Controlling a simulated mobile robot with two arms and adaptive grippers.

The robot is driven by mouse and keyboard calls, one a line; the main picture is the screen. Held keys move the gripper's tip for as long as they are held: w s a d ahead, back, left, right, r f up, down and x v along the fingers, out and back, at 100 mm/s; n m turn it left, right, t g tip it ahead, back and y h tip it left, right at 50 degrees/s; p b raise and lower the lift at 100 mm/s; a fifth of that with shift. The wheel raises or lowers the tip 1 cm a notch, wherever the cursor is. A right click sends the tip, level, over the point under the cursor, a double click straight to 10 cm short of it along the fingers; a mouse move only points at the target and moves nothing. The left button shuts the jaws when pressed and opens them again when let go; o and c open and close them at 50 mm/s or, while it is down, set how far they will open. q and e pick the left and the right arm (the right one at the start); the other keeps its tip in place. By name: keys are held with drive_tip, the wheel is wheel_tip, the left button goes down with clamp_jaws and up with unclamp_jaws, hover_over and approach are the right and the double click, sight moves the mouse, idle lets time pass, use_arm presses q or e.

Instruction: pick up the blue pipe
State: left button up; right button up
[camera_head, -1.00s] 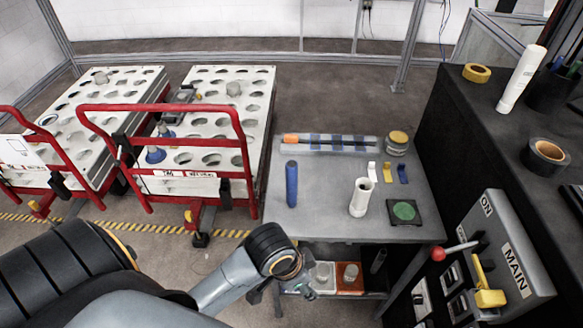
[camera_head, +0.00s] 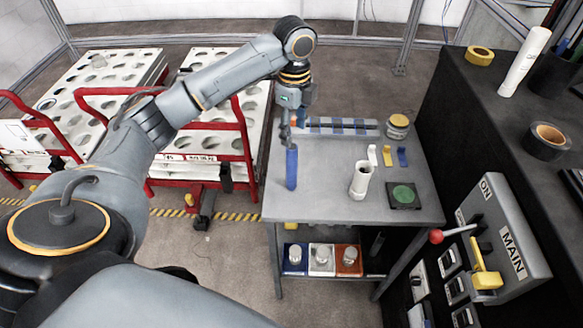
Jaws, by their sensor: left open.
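The blue pipe (camera_head: 291,169) stands upright on the grey table (camera_head: 322,203), near its left edge. My left gripper (camera_head: 287,136) points down from the arm arching in from the left. It is open and just above the pipe's top; its fingers are small and partly hidden, and I cannot tell whether they touch the pipe. My right gripper does not show.
A white pipe (camera_head: 360,181) stands right of the blue one, beside a green disc on a black square (camera_head: 403,195). Red-railed carts (camera_head: 243,150) stand left.

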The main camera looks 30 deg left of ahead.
sight(292, 166)
use_arm(q)
wheel_tip(292, 166, down, 8)
drive_tip(key=shift+f+p, duration=0.15)
drive_tip(key=shift+p, duration=0.5)
drive_tip(key=f, duration=0.1)
drive_tip(key=f+p, duration=0.1)
drive_tip(key=f, duration=0.2)
drive_tip(key=shift+s+p, duration=0.3)
drive_tip(key=shift+p, duration=0.1)
drive_tip(key=shift+a+f, duration=0.1)
drive_tip(key=shift+f, duration=0.5)
clamp_jaws()
